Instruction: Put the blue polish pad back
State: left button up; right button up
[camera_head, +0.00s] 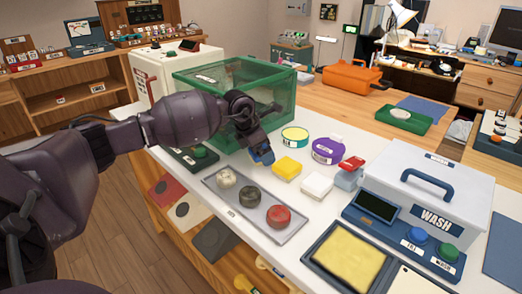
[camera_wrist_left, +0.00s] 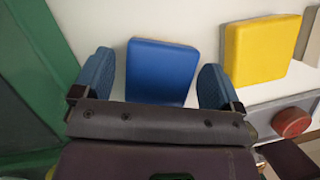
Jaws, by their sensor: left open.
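The blue polish pad (camera_wrist_left: 160,70) is a square block on the white tabletop in the left wrist view. My left gripper (camera_wrist_left: 155,82) is open, with one blue-grey finger at each side of the pad and a gap showing on both sides. In the head view my left gripper (camera_head: 258,147) points down at the table beside the green clear box, and it mostly hides the blue pad. A yellow pad (camera_head: 287,168) and a white pad (camera_head: 317,186) lie in a row to the right of it. My right gripper is not in view.
The green clear box (camera_head: 205,78) stands close behind my left gripper. A grey tray (camera_head: 233,208) with three round knobs lies in front. Round tins (camera_head: 328,151), a red-topped block (camera_head: 350,170) and the WASH box (camera_head: 410,196) stand to the right.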

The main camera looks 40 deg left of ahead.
pick_arm(q)
jog(key=p+v, duration=0.1)
jog(key=v, duration=0.6)
jog(key=shift+p, duration=0.3)
jog(key=shift+r, duration=0.3)
jog(key=shift+s, duration=0.1)
